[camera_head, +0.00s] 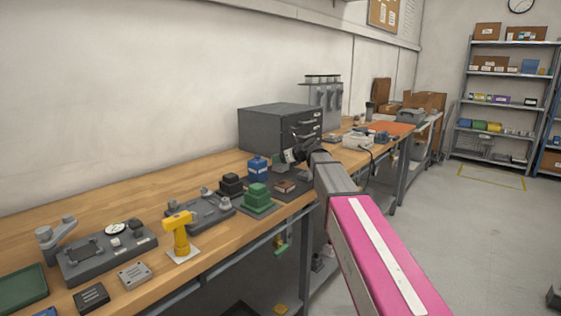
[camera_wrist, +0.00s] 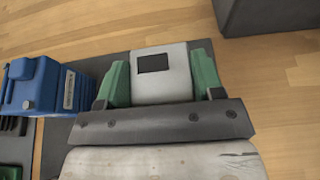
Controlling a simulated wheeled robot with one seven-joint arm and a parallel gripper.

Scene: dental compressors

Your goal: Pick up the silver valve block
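The silver valve block (camera_wrist: 160,85), a pale block with a dark square on its face, sits between the two green fingers of my gripper (camera_wrist: 160,80) in the wrist view. Both fingers lie close along its sides with no clear gap, so my gripper looks shut on it. In the head view my gripper (camera_head: 293,154) is above the back of the bench, in front of the grey drawer cabinet, with the pale block (camera_head: 288,156) at its tip. Whether the block touches the dark mat (camera_wrist: 125,55) below is hidden.
The grey drawer cabinet (camera_head: 268,130) is close behind. A green stepped block (camera_head: 257,197), a yellow tool (camera_head: 179,232) and a small silver plate (camera_head: 135,274) stand nearer on the bench.

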